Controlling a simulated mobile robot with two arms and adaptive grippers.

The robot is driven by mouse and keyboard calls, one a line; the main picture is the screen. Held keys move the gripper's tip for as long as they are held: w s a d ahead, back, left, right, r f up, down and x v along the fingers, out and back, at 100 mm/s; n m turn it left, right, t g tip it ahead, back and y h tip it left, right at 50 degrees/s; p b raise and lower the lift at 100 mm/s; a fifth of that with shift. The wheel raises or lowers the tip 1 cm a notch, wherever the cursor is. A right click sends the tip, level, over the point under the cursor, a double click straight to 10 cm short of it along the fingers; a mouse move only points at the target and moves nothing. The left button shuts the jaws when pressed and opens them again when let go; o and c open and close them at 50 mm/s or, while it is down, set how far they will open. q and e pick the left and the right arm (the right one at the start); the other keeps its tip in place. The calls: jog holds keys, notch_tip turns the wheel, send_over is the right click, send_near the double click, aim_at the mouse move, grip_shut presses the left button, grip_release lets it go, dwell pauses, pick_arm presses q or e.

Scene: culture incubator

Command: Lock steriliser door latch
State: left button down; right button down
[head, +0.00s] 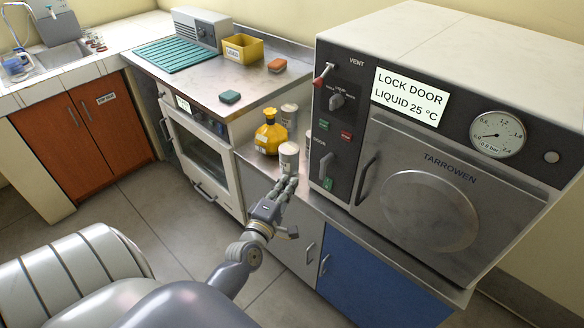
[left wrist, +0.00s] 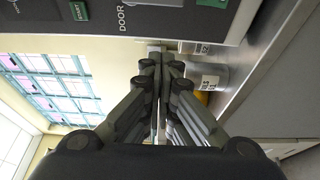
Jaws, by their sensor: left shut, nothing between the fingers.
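The steriliser (head: 480,200) stands at the right in the head view, its round-panelled door closed flush as far as I can see. Its display (head: 409,96) reads "LOCK DOOR LIQUID 25 °C". A grey lever (head: 326,168) sits under the "DOOR" label on the left control panel, with a green indicator (head: 327,184) below it. My left gripper (head: 288,180) is shut and empty, left of that panel and apart from it. In the left wrist view my fingers (left wrist: 160,60) are together, and the lever's lower part (left wrist: 165,3) shows at the top edge. My right gripper is not in view.
White tubs (head: 288,157) and a yellow bottle (head: 270,135) stand on the counter just beyond my left gripper. A bar handle (head: 367,178) sticks out from the steriliser door. Floor is free in front of the cabinets.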

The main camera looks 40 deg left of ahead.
pick_arm(q)
jog(key=w+d+p, duration=0.2)
jog(key=w, duration=0.5)
jog(key=shift+w, duration=0.15)
